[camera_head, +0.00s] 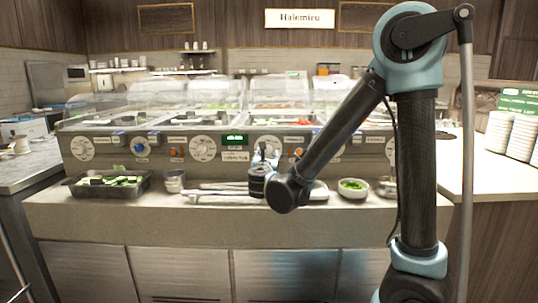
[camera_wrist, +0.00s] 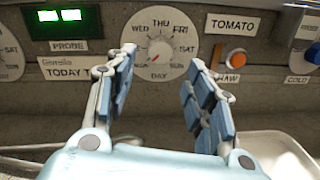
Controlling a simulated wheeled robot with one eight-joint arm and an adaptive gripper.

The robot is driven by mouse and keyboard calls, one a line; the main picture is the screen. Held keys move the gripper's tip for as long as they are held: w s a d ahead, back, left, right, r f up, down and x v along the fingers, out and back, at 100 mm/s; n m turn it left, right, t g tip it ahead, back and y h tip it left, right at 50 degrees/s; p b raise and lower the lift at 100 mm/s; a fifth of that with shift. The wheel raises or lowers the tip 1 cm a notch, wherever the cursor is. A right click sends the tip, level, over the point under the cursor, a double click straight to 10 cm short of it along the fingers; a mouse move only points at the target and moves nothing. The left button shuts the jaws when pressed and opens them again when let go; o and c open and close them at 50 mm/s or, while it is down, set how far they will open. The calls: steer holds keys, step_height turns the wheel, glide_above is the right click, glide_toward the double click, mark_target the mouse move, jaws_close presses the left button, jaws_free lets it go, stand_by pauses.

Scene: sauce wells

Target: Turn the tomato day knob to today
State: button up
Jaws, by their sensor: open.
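The tomato day knob (camera_wrist: 161,50) is a white round dial with day names around it and a small grey centre knob with a red mark at its lower left. The TOMATO label (camera_wrist: 232,25) is to its right. The TODAY sign (camera_wrist: 66,68) is at left; its day lettering is cut off by my finger or too small to be sure. My gripper (camera_wrist: 160,70) is open and empty, fingers spread on either side of the dial's lower part, apparently short of it. In the head view my gripper (camera_head: 262,158) is in front of the dial (camera_head: 267,144), partly hiding it.
A green-lit probe display (camera_wrist: 68,24) is left of the dial; an orange THAW button (camera_wrist: 236,57) is at right. Other dials (camera_head: 203,148) line the panel. A tray of cut vegetables (camera_head: 76,191), tongs and a bowl of greens (camera_head: 352,194) sit on the counter below.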

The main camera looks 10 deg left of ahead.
mark_target(268, 150)
steer(key=w, duration=0.4)
steer(key=w+a, duration=0.1)
steer(key=w, duration=0.1)
steer(key=shift+w+a, duration=0.1)
steer(key=shift+w, duration=0.25)
steer(key=c, duration=1.1)
